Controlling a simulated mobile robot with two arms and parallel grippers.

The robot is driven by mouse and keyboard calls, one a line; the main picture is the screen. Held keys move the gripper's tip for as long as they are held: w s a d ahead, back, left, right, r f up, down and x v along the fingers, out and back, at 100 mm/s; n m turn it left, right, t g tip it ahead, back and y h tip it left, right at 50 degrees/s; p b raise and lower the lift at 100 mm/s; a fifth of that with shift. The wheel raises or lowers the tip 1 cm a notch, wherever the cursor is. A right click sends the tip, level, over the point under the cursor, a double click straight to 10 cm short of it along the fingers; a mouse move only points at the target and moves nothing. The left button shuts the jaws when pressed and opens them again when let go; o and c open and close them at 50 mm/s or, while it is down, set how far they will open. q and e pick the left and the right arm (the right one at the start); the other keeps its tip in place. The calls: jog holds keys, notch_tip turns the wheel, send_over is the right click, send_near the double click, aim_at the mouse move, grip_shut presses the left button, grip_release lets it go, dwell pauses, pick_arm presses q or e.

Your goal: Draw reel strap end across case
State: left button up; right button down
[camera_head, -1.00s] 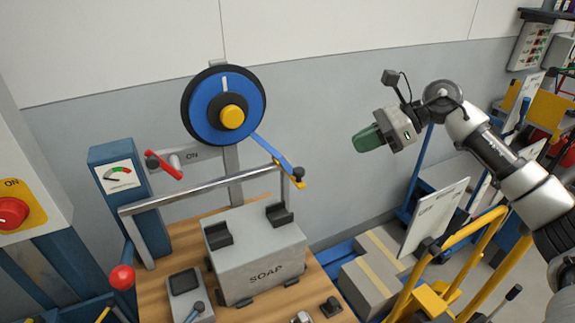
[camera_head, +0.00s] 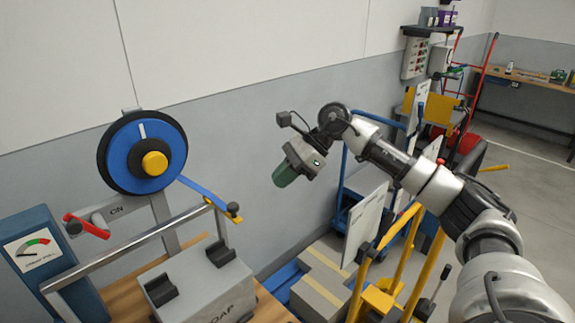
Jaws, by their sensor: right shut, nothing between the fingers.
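The blue strap reel (camera_head: 141,153) with a black rim and yellow hub stands on a grey post against the wall. Its blue strap (camera_head: 203,190) runs down to the right and ends at a yellow end piece (camera_head: 233,212) at the right end of the metal rail. The grey soap case (camera_head: 197,284) sits on the wooden bench below, cut by the bottom edge. My right gripper (camera_head: 285,174), with green fingers, is shut and empty. It hangs in the air right of the strap end, apart from it. My left gripper is not in view.
A metal rail (camera_head: 130,242) crosses above the case. A red-handled lever (camera_head: 87,226) and a blue gauge box (camera_head: 38,254) stand at left. Boxes (camera_head: 322,282) and a yellow-framed cart (camera_head: 385,298) are at lower right. Open floor lies farther right.

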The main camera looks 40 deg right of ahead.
jog(key=w+a+f+p, duration=0.2)
jog(key=a+f+p, duration=0.1)
jog(key=a, duration=0.4)
jog(key=shift+w+a+f, duration=0.15)
jog(key=shift+w+f, duration=0.1)
jog(key=shift+f, duration=0.4)
jog(key=s+a+b, duration=0.3)
jog(key=a+b, duration=0.1)
jog(key=a, duration=1.6)
jog(key=shift+b, duration=0.35)
jog(key=shift+a, duration=0.1)
